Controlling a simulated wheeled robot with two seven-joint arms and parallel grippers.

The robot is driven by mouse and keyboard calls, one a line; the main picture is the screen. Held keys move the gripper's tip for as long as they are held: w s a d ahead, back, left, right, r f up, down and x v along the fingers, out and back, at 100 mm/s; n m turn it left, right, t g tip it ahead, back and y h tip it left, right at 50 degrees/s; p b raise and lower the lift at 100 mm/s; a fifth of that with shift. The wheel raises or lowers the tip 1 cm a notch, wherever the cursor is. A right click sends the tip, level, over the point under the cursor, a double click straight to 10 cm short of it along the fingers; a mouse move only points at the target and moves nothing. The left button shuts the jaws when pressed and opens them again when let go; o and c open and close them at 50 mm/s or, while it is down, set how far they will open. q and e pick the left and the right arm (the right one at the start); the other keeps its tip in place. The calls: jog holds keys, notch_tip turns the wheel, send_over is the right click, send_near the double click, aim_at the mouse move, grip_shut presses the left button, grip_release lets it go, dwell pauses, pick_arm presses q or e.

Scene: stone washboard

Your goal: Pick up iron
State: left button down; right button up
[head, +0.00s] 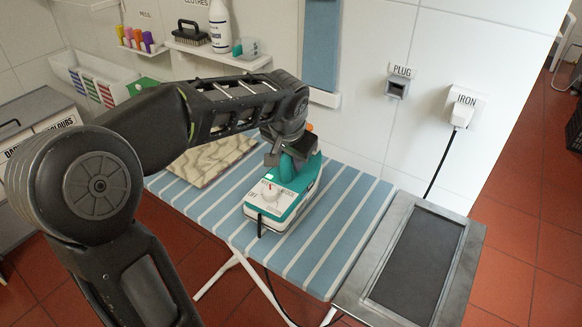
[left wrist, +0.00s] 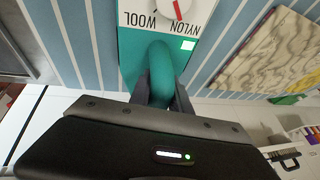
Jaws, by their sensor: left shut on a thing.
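The teal and white iron (head: 270,203) sits on the blue and white striped ironing board (head: 335,225) in the head view. Its dial and its black cord face my side. My left gripper (head: 287,160) comes down from above and is shut on the iron's teal handle. In the left wrist view the fingers (left wrist: 161,88) close on both sides of the iron's handle (left wrist: 158,62), and the dial with the words WOOL and NYLON shows beyond. Whether the iron's sole touches the board cannot be told for sure. My right gripper is in neither view.
A folded patterned cloth (head: 207,158) lies on the board left of the iron. A metal-framed dark rest plate (head: 415,262) stands at the board's right end. A plug labelled IRON (head: 461,108) and an empty socket (head: 397,87) are on the wall. A shelf (head: 215,55) holds a brush and a bottle.

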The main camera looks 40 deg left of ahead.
pick_arm(q)
notch_tip(320, 180, up, 8)
jog(key=shift+f, duration=0.1)
dwell(0.8)
